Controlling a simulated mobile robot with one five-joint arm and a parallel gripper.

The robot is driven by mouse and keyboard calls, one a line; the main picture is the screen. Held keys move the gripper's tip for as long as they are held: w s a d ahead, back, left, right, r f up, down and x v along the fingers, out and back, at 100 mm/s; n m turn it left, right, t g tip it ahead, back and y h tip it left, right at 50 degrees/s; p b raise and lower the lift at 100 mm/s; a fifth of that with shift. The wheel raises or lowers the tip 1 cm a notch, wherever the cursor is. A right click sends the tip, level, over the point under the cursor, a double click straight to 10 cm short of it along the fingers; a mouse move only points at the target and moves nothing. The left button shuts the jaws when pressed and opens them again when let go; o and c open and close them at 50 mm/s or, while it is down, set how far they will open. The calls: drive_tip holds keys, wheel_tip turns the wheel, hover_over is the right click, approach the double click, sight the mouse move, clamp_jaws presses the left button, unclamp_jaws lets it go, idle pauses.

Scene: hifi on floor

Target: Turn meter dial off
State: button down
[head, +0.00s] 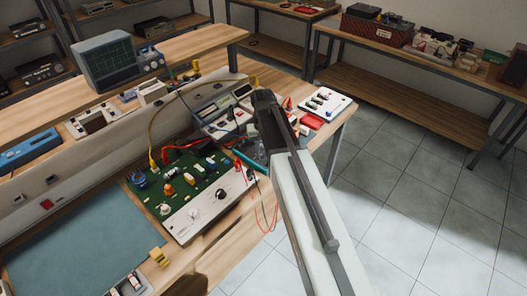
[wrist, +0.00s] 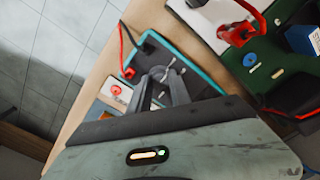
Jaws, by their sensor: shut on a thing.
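The meter is a dark box with a teal edge; its face shows in the wrist view (wrist: 195,72), with red and black leads plugged in. In the head view its teal edge (head: 248,161) shows beside my arm, and most of it is hidden. My gripper (wrist: 164,78) is over the meter's face in the wrist view, its fingers closed on the round meter dial (wrist: 172,68). The dial is largely covered by the fingers, so its pointer setting cannot be read. In the head view my arm hides the fingertips.
A green circuit board (head: 180,182) with a white panel lies left of the meter. A bench instrument (head: 222,112) stands behind it, and a white switch box (head: 326,104) at the back right. The floor at right is clear.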

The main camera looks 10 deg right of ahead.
sight(263, 154)
drive_tip(key=shift+n, duration=0.6)
drive_tip(key=c, duration=1.2)
unclamp_jaws()
wheel_tip(263, 154, up, 8)
drive_tip(key=p, duration=0.8)
drive_tip(key=shift+w, duration=0.1)
drive_tip(key=shift+f, duration=0.1)
